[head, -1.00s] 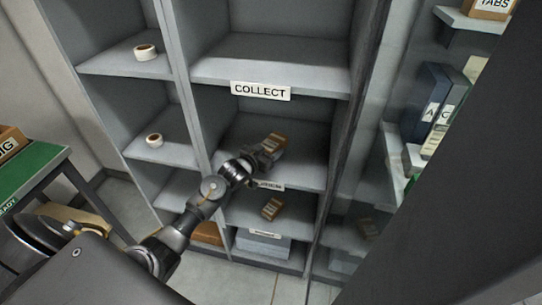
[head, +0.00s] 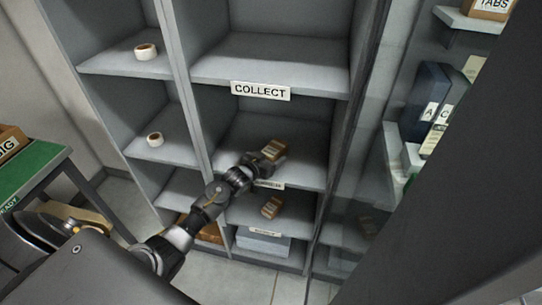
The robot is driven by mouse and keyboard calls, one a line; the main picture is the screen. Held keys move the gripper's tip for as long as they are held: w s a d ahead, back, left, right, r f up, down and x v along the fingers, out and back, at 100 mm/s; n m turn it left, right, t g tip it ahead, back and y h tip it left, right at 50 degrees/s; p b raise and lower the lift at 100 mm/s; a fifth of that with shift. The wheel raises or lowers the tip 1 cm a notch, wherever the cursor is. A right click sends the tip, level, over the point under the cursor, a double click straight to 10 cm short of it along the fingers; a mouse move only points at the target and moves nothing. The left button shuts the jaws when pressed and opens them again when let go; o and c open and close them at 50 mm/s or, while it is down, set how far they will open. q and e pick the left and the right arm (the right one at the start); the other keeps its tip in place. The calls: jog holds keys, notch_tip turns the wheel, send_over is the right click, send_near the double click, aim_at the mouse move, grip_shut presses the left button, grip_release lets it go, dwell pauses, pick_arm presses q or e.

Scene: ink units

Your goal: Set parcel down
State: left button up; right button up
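A brown parcel (head: 274,150) with a pale label sits in the compartment below the COLLECT sign, near its front. My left gripper (head: 260,163) is at the front of that compartment, just left of and in front of the parcel. Its fingertips are small and dark, so I cannot tell whether they touch the parcel or how wide they are apart. A second brown parcel (head: 271,207) lies in the compartment below. My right gripper is not in view.
The COLLECT sign (head: 261,91) is on the shelf edge above. Tape rolls (head: 146,51) (head: 155,139) stand in the left column. A green-topped table (head: 40,160) is at the left. Binders (head: 428,95) stand on the right. The compartment has free room behind the parcel.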

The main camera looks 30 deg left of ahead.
pick_arm(q)
jog(key=shift+o, duration=0.4)
jog(key=shift+r, duration=0.15)
jog(key=shift+s, duration=0.15)
jog(key=v, duration=1.1)
jog(key=shift+s+r+b, duration=0.25)
jog(key=shift+s+b, duration=0.1)
jog(key=shift+b, duration=0.05)
jog(key=shift+f, duration=0.1)
